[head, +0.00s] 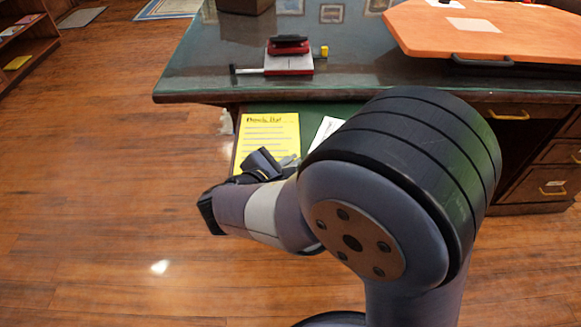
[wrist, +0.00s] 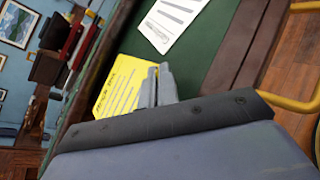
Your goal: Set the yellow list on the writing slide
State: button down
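The yellow list (head: 268,138) is a sheet with a dark heading and lines of writing. It is over the left part of the green writing slide (head: 318,109), pulled out below the desk top. I cannot tell whether it touches the slide. It also shows in the wrist view (wrist: 117,87), with the green slide surface (wrist: 205,57) beside it. My gripper (head: 291,160) is at the list's near edge. In the wrist view its grey fingers (wrist: 158,84) are close together and appear shut on the list, hiding that edge.
A white paper (head: 326,130) lies on the slide right of the list. On the desk top (head: 200,75) are a red-and-black stapler-like object (head: 289,46), a small yellow block (head: 324,51) and an orange board (head: 500,35).

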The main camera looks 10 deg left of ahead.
jog(key=shift+f, duration=0.4)
jog(key=shift+f, duration=0.1)
jog(key=shift+f, duration=0.15)
jog(key=c, duration=2)
grip_release()
jog(key=shift+s+r, duration=0.15)
jog(key=shift+r, duration=0.2)
jog(key=p+v, duration=0.3)
jog(key=v, duration=0.8)
jog(key=shift+s+a, duration=0.15)
jog(key=shift+s, duration=0.15)
